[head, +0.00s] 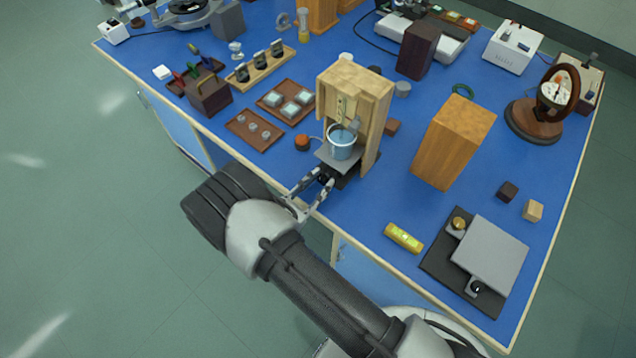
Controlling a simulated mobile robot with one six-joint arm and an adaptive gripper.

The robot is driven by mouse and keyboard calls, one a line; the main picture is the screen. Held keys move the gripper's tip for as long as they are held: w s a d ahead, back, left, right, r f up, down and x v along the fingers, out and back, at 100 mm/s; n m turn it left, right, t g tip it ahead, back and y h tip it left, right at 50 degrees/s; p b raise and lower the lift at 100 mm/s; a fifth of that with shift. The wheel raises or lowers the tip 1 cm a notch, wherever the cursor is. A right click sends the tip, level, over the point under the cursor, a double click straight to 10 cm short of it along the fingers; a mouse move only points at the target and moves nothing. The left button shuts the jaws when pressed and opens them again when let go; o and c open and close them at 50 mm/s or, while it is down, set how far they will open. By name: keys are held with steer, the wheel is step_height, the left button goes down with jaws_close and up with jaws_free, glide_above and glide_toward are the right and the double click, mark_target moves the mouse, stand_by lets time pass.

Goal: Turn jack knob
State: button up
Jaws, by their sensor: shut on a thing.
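A small lab jack with a grey top plate (330,158) stands at the front of an open wooden frame (371,90). A beaker of blue liquid (342,143) stands on its plate. The dark jack knob (325,179) sticks out at the front, low down, and is partly hidden between my fingers. My gripper (321,180) reaches in from the table's front edge and is shut on the knob, one finger on each side. The knob's turn angle is too small to tell.
A tall wooden block (453,143) stands to the right. A yellow level (404,238) and a larger plate on a dark base (490,254) lie at the front right. Blue tabletop is clear between jack and level.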

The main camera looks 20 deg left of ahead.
steer(key=shift+c, duration=1.2)
steer(key=n, duration=0.4)
steer(key=shift+n+b, duration=0.4)
steer(key=o, duration=1.1)
steer(key=shift+c, duration=0.2)
steer(key=shift+a, duration=0.1)
steer(key=v, duration=1.2)
steer(key=shift+f, duration=0.1)
